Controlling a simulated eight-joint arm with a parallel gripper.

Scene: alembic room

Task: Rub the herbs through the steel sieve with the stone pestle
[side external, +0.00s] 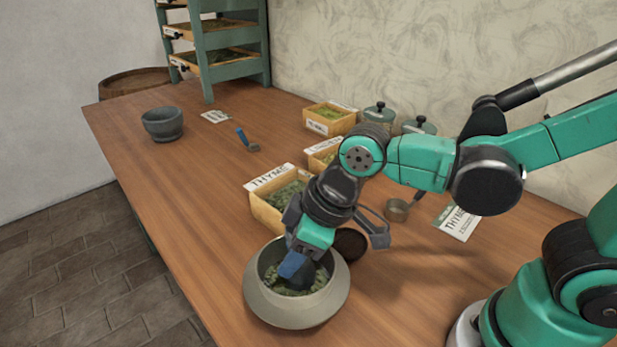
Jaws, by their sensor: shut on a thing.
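A round grey vessel with a sloping outer wall (262,303), which I take for the steel sieve, stands at the table's near edge. Chopped green herbs (290,289) lie inside it; a mesh cannot be made out. My gripper (302,272) points down into the vessel's mouth, its blue-tipped finger below the rim. It is shut on a dark grey piece, apparently the stone pestle (318,277), mostly hidden by the fingers. The piece's lower end is down among the herbs; whether it touches the mesh cannot be seen.
A thyme box (265,216) stands just behind the vessel, with more herb boxes (330,119) and lidded jars (379,113) beyond. A dark round dish (350,243) and small metal cup (397,210) sit close right.

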